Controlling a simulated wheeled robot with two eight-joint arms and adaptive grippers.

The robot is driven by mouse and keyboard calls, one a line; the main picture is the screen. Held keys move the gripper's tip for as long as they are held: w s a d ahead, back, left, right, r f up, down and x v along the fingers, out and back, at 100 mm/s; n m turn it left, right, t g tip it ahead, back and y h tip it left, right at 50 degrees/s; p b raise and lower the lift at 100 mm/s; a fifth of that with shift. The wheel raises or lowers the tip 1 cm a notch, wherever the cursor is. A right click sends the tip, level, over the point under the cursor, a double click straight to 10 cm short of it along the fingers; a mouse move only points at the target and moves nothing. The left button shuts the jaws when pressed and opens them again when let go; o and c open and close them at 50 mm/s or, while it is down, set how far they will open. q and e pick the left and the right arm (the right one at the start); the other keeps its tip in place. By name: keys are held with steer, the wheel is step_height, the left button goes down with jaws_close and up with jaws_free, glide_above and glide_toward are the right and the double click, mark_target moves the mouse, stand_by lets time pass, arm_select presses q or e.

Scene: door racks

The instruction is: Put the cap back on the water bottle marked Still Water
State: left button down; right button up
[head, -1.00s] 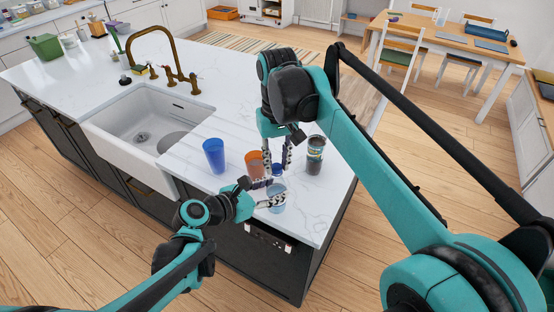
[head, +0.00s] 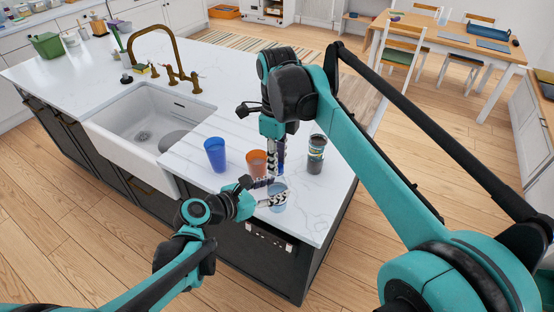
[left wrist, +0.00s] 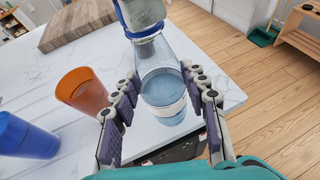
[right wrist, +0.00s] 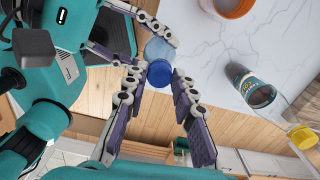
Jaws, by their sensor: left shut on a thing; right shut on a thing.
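A clear, bluish bottle (left wrist: 165,90) stands upright at the counter's front corner, with liquid in its lower part. It also shows in the head view (head: 279,203). I cannot read any marking on it. My left gripper (left wrist: 162,78) is shut around the bottle's body, one finger on each side. A blue cap (right wrist: 160,73) is at the bottle's top, between the fingers of my right gripper (right wrist: 157,76), which is shut on it from above. In the left wrist view only the blue lower rim shows, at the bottle's neck. I cannot tell whether the cap is threaded on.
An orange cup (head: 256,162) and a blue cup (head: 214,154) stand left of the bottle. The sink (head: 145,130) lies further left.

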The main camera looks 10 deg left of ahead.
steer(key=m, duration=0.5)
steer(key=o, duration=0.7)
steer(key=shift+c, duration=0.2)
steer(key=shift+r, duration=2.25)
steer(key=shift+c, duration=0.2)
